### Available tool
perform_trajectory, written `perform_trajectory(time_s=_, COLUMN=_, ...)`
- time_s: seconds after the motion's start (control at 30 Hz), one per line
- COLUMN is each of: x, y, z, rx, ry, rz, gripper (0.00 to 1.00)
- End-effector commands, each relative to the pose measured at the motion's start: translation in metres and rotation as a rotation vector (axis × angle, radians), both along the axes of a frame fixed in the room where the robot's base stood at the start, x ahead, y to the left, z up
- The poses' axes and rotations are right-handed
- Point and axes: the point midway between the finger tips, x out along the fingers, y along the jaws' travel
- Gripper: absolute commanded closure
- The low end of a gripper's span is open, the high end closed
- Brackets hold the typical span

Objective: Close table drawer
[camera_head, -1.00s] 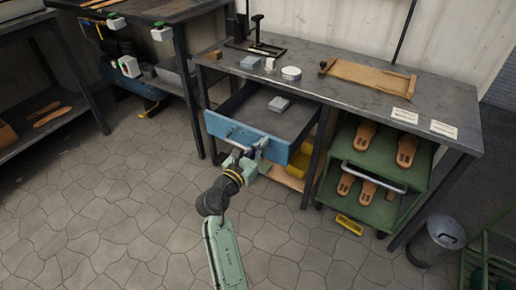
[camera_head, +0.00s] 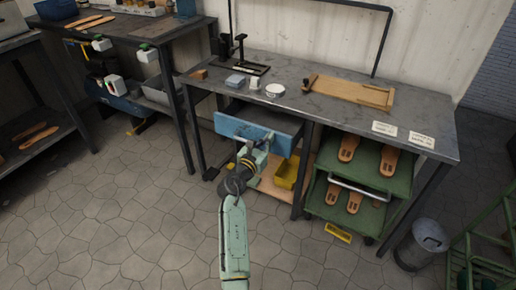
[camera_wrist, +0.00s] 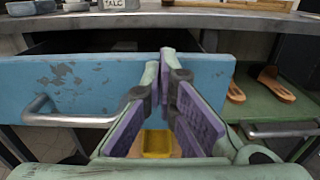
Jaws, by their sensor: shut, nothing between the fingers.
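The blue table drawer (camera_head: 245,128) is under the left part of the grey workbench (camera_head: 320,104). My gripper (camera_head: 258,150) is at the front's right part. In the wrist view my gripper (camera_wrist: 170,62) is shut and empty, its purple-padded fingers right of the handle. The fingertips appear to be against the front; exact contact is unclear.
A green rack (camera_head: 362,172) with sandal soles stands right of the drawer under the bench. A yellow bin (camera_head: 287,172) sits on the shelf below the drawer. A metal bin (camera_head: 421,244) stands at the right. The tiled floor in front is clear.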

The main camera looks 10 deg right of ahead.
Motion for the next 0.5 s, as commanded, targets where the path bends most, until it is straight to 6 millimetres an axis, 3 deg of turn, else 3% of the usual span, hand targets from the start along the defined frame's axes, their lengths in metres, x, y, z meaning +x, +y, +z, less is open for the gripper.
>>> perform_trajectory(time_s=0.2, x=0.041, y=-0.029, z=0.000, rx=0.001, ry=-0.002, rz=-0.002, gripper=1.00)
perform_trajectory(time_s=0.5, x=0.071, y=-0.049, z=-0.001, rx=0.000, ry=0.000, rz=0.000, gripper=1.00)
